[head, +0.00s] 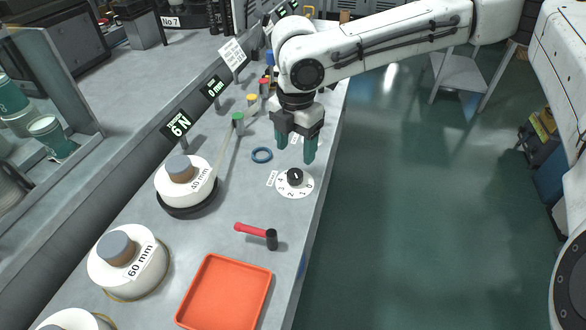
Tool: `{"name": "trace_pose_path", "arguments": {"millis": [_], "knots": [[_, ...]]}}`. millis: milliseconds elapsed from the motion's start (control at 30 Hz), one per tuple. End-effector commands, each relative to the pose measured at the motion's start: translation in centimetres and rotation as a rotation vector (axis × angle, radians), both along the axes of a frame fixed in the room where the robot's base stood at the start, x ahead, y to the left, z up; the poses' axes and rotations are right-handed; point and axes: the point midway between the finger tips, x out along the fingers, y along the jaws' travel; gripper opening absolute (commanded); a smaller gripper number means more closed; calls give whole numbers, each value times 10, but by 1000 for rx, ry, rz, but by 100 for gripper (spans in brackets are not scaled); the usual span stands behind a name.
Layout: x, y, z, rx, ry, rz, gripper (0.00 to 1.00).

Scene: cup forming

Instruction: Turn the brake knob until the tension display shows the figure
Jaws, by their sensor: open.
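The brake knob (295,177) is a small black knob on a white numbered dial (293,190) on the bench. The tension display (178,123) is a dark panel on the bench's back ledge and reads 6 N in green. My gripper (296,154) points down just behind the dial, with its two teal fingers apart and nothing visible between them. It does not appear to touch the knob. A small label lies left of the dial. The figure asked for cannot be read here.
A blue ring (262,155) lies behind and left of the dial. A 40 mm reel (186,182) with a strip running from it stands left. A 60 mm reel (128,262) is at lower left.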

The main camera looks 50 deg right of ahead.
Motion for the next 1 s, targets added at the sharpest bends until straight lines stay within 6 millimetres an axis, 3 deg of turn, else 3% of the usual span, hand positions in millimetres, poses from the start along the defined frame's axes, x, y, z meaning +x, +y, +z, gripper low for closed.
{"name": "trace_pose_path", "arguments": {"millis": [200, 400, 833, 1000], "knots": [[0, 1, -42, 1, 1, 0, 65], [0, 0, -65, 0, -1, -1, 65], [0, 0, -72, 0, -2, -1, 64], [0, 0, -72, 0, -2, -1, 48]]}}
